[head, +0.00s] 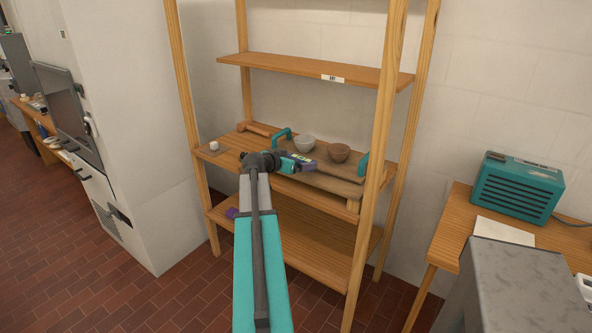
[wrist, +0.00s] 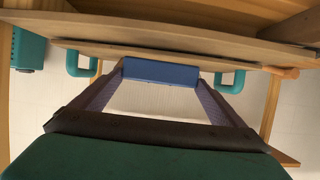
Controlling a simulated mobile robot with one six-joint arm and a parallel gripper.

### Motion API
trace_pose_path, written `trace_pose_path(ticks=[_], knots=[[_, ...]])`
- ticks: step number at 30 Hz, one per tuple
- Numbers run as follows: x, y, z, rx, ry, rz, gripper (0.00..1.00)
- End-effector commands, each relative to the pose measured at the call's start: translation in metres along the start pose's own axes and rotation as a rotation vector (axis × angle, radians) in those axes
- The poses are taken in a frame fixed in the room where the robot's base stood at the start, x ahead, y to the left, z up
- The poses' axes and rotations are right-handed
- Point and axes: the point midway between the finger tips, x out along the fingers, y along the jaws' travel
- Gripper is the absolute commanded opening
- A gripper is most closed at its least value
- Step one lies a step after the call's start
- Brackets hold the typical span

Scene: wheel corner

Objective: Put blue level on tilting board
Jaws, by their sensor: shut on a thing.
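My gripper (head: 306,165) reaches over the middle shelf of the wooden rack, at the front of the tilting board. In the wrist view its two purple fingers are shut on the blue level (wrist: 160,72), a short blue bar lying crosswise between the fingertips. In the head view I cannot make out the level. The tilting board (head: 333,184) is a wooden plank with a teal handle at each end. Its edge also shows in the wrist view (wrist: 205,50), close to the level; I cannot tell whether they touch.
A pale bowl (head: 305,144) and a brown bowl (head: 339,153) stand at the board. A small white item (head: 214,146) is on the shelf's left. The upper shelf (head: 310,72) is above and a rack post (head: 376,150) is at the right. A purple item (head: 232,212) lies below.

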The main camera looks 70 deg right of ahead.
Motion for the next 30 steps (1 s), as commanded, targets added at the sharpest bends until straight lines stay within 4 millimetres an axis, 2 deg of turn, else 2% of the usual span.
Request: trace_pose_path(ticks=[5, 16, 29, 30], knots=[[0.001, 0.0, 0.003, -0.001, 0.0, 0.0, 0.69], [0.012, 0.0, 0.03, -0.001, 0.0, 0.0, 0.69], [0.014, 0.0, 0.034, 0.0, 0.001, 0.0, 0.69], [0.013, 0.0, 0.033, 0.0, 0.0, 0.0, 0.98]])
